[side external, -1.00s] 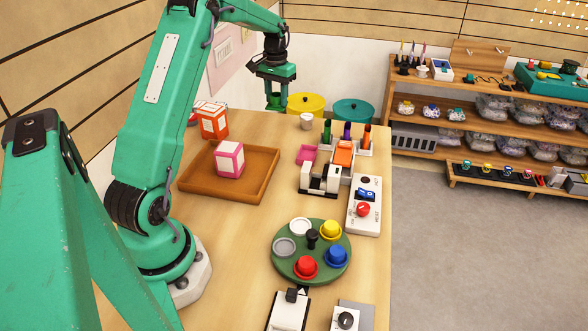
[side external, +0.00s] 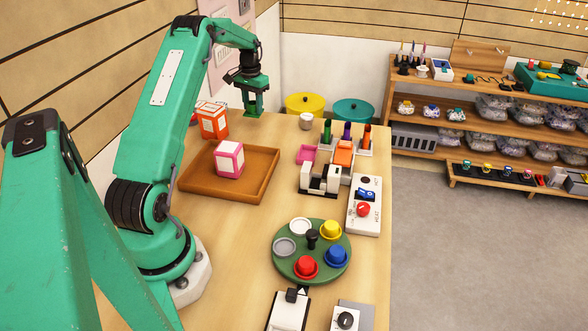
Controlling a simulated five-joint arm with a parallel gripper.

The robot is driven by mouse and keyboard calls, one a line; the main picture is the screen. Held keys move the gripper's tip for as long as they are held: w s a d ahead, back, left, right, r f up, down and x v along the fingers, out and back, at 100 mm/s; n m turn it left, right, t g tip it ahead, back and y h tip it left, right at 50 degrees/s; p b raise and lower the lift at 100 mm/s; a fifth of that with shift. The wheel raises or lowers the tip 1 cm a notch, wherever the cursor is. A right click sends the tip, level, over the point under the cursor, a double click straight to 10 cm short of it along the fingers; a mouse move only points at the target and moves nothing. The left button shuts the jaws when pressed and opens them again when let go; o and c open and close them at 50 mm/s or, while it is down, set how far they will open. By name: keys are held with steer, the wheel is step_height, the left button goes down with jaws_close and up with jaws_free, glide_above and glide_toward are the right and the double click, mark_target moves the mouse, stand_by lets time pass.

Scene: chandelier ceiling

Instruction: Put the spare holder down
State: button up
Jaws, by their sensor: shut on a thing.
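My gripper (side external: 254,113) is at the far left part of the table, low over its back edge, beyond the wooden tray. It points down and is shut on the spare holder. The holder is too small and too close in colour to my green fingers to make out clearly. I cannot tell whether it touches the tabletop (side external: 225,265).
The wooden tray (side external: 190,187) holds a pink-and-white box (side external: 229,160). An orange-and-white box (side external: 212,122) stands left of my gripper. A small white cup (side external: 306,121) stands to the right. A marker rack (side external: 366,147), a control box (side external: 365,222) and a green turntable (side external: 289,268) line the right side.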

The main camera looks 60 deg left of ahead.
mark_target(253, 115)
steer(key=shift+a+f, duration=0.15)
steer(key=shift+f, duration=1.9)
steer(key=shift+f, duration=0.1)
steer(key=o, duration=1)
steer(key=shift+c, duration=0.2)
step_height(253, 115, up, 12)
steer(key=shift+r, duration=0.15)
